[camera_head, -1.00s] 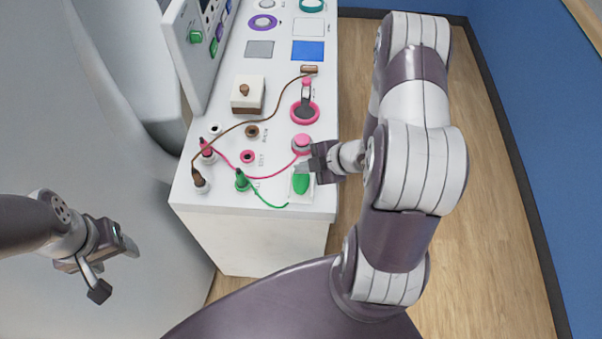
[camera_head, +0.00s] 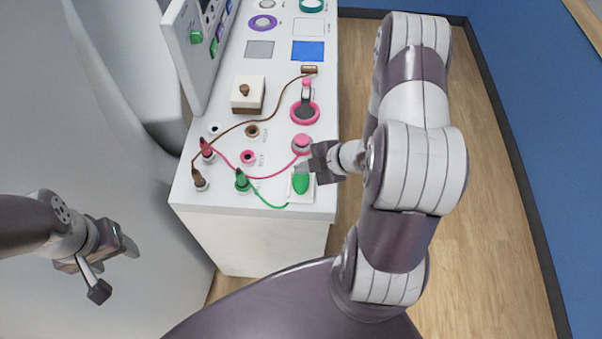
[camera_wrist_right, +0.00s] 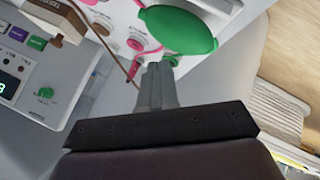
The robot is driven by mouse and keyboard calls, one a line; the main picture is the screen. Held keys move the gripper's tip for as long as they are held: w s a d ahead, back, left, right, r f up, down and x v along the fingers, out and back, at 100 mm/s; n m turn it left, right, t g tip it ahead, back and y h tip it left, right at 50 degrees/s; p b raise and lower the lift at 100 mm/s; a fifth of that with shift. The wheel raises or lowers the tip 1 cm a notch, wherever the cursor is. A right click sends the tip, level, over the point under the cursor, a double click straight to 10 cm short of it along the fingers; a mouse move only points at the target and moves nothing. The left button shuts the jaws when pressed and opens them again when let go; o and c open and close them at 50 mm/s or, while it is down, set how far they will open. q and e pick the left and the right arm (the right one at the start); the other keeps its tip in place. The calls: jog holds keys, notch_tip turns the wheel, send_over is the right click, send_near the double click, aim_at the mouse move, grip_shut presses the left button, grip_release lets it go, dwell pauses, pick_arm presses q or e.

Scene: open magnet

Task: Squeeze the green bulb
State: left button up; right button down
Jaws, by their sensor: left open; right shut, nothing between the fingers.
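The green bulb (camera_head: 301,184) lies on a white pad at the near right corner of the white counter, with a green tube running left to a green plug (camera_head: 242,180). In the right wrist view the bulb (camera_wrist_right: 178,30) is a smooth green oval just beyond the fingertips. My right gripper (camera_head: 303,168) is at the bulb's far side in the head view, its fingers shut together with nothing between them. Its closed fingers (camera_wrist_right: 158,72) point toward the bulb; whether they touch it I cannot tell. My left gripper (camera_head: 117,267) is open and empty, away from the counter at the left.
A pink round knob (camera_head: 302,144) sits just beyond my right gripper, with a pink ring (camera_head: 304,112) further back. Pink and brown cords cross the counter (camera_head: 215,115). A white box with a brown knob (camera_head: 247,94) stands mid-counter. An upright panel (camera_head: 198,50) rises at the left.

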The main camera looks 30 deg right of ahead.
aim_at(304, 177)
jog(key=shift+f, duration=0.1)
dwell(0.3)
jog(key=shift+f+b, duration=0.3)
jog(key=shift+f, duration=0.05)
jog(key=shift+f+b, duration=0.6)
jog(key=shift+f, duration=0.15)
dwell(0.8)
jog(key=shift+r, duration=0.1)
jog(key=shift+r+p, duration=1.1)
jog(key=shift+p, duration=0.05)
jog(key=shift+r, duration=0.1)
notch_tip(304, 177, up, 5)
jog(key=p, duration=0.5)
